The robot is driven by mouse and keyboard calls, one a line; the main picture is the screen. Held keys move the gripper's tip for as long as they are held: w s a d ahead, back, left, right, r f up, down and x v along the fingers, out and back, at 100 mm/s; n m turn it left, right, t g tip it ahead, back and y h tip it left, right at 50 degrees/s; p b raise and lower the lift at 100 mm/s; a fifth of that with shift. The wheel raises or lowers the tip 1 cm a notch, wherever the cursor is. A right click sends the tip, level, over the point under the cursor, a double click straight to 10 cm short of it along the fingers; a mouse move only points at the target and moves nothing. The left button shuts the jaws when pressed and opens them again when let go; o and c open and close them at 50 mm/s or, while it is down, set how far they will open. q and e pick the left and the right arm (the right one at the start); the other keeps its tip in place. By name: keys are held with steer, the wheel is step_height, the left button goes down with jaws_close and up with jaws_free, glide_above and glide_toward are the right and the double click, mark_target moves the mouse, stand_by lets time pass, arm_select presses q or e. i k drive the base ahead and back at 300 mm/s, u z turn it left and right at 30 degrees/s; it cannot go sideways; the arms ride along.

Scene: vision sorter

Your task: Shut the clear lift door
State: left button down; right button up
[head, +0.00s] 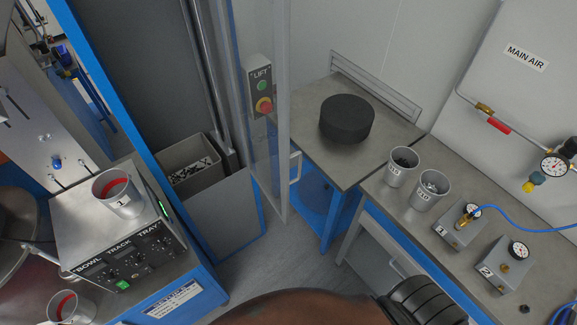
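The clear lift door (264,160) is a see-through panel in a pale grey frame. It stands open, swung out from the lift shaft on the left. Its white handle (296,167) is on the free edge, facing the small table. The shaft opening is uncovered, and a grey bin (190,168) with small dark and light parts sits inside. The lift control box (261,92), with a green and a red button, shows beside and partly behind the door. Neither of my grippers is in view.
A small table (395,135) with a black round block (347,118) stands right of the door. A bench with cups and gauges is further right. A control box (125,255) with a cup on top is at left. Grey floor (265,258) is clear below the door.

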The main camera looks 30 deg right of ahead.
mark_target(281, 8)
steer(key=z, duration=0.45)
steer(key=k, duration=0.15)
steer(key=z, duration=0.3)
